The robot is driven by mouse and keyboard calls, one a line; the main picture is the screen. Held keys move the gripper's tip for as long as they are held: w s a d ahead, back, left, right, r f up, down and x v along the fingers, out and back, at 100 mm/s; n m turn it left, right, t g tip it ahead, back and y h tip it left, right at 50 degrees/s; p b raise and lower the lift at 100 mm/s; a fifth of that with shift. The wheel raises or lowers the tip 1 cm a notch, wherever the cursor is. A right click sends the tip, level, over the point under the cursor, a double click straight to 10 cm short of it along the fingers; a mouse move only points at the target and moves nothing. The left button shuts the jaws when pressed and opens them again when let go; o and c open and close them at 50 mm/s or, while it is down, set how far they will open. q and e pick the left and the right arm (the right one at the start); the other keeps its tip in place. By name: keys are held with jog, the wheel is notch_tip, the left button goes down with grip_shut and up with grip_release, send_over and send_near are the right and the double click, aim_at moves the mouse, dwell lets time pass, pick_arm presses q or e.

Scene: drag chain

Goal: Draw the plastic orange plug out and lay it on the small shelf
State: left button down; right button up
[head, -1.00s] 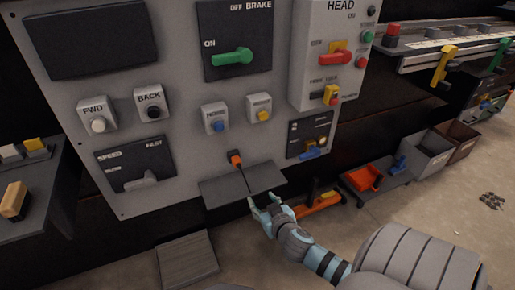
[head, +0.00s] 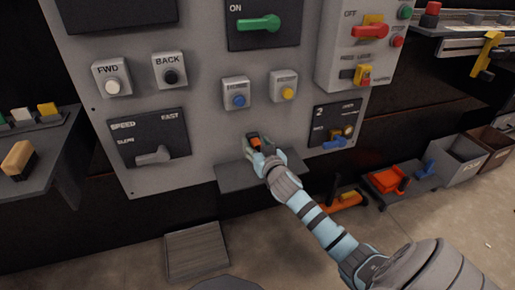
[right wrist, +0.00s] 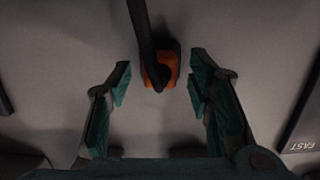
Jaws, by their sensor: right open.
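The orange plug (head: 254,143) sits at the grey panel above the small shelf (head: 232,180). In the right wrist view the orange plug (right wrist: 161,68) is against the panel, with a black cable running from it. My right gripper (head: 257,150) is at the plug in the head view. In the right wrist view the right gripper (right wrist: 158,84) is open, with one finger on each side of the plug and a gap on both sides. The arm and hand cover part of the shelf. My left gripper is not in view.
The blue button box (head: 236,94) and yellow button box (head: 284,86) are just above the plug. A dark switch plate with a blue lever (head: 334,143) is to the right.

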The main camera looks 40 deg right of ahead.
aim_at(258, 148)
grip_shut()
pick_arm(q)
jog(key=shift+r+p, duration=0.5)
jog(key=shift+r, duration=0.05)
pick_arm(e)
jog(key=shift+f+v, duration=0.1)
jog(key=shift+v, duration=0.65)
jog(key=shift+f+v, duration=0.15)
jog(key=shift+v, duration=0.65)
jog(key=shift+p+v, duration=0.4)
jog(key=shift+v, duration=0.8)
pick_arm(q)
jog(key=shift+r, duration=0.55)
pick_arm(e)
jog(key=shift+s+a+f, duration=0.1)
jog(key=shift+s+a, duration=0.15)
jog(key=shift+s, duration=0.35)
jog(key=shift+s+a+f, duration=0.1)
jog(key=shift+s+a, duration=0.15)
jog(key=shift+s, duration=0.35)
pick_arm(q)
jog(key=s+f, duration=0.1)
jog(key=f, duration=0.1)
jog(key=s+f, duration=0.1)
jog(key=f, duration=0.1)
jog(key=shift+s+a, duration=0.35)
